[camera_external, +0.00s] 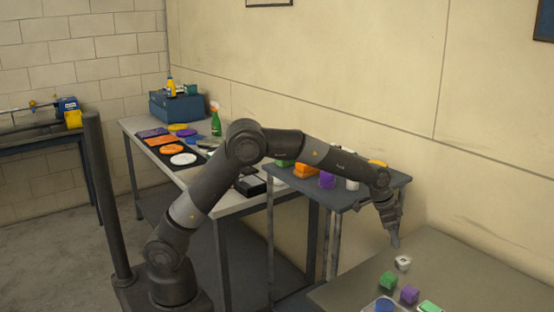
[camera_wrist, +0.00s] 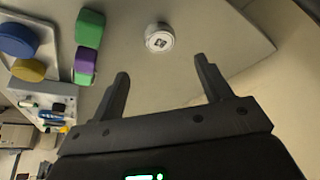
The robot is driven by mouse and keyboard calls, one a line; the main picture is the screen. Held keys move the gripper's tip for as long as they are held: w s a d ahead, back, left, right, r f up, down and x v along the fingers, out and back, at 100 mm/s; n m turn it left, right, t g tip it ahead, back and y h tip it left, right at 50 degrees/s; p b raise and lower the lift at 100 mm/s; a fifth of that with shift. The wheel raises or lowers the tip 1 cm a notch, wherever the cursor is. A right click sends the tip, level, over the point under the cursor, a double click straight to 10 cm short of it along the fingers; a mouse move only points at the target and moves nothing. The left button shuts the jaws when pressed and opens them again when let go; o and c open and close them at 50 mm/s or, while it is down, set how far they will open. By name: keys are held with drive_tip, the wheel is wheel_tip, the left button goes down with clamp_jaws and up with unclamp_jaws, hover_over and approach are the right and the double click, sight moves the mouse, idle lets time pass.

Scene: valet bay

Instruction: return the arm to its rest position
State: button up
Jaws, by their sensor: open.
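My arm reaches out to the right in the external view.
Green (camera_external: 388,281) and purple (camera_external: 409,294) blocks stand on the right-hand table. A dark side table (camera_external: 350,200) with several items stands beside my arm. A long bench (camera_external: 240,204) at the back holds coloured discs, a green spray bottle (camera_external: 216,122) and a blue box (camera_external: 178,106).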

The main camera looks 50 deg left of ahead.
drive_tip(key=shift+v, duration=0.85)
